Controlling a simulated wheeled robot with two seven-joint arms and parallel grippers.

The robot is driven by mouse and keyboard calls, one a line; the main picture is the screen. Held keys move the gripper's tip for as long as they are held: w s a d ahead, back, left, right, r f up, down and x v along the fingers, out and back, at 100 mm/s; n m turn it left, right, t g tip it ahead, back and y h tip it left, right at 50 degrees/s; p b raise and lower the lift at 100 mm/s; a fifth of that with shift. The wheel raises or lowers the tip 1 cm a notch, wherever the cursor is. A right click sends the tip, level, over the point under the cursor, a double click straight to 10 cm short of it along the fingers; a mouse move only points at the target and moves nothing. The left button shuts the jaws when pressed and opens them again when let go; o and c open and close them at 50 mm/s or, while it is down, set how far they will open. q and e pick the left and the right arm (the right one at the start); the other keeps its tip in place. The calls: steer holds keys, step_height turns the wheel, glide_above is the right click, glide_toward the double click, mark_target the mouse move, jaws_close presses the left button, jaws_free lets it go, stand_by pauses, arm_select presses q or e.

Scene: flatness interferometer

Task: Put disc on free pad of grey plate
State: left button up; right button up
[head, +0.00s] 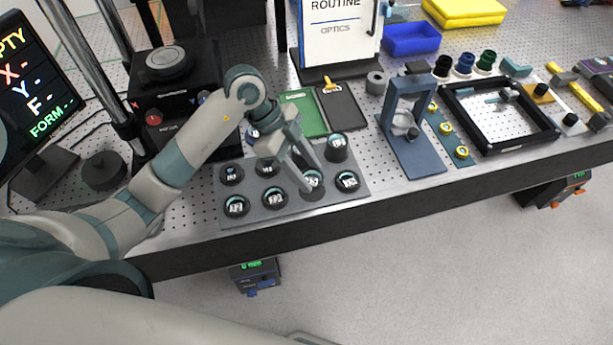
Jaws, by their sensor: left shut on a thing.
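The grey plate (252,187) lies near the bench's front edge, with several dark round discs with white-lettered tops on it. My left gripper (312,180) points down over the plate's front right part and is shut on a disc (313,183). I cannot tell whether this disc touches the plate or hangs just above it. Another disc (347,181) is to its right, and one (275,198) is to its left. A taller dark round piece (337,147) stands at the back right. My gripper and forearm hide part of the plate's back row, and no free pad is clearly visible.
A blue stand (412,150) is right of the plate. A black instrument (175,80) and dark knob (104,170) are to the left.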

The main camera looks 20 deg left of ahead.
arm_select(q)
steer(key=shift+f, duration=0.15)
steer(key=shift+f, duration=0.3)
step_height(320, 180, down, 2)
steer(key=shift+p, duration=0.75)
steer(key=shift+f, duration=0.55)
steer(key=o, duration=0.8)
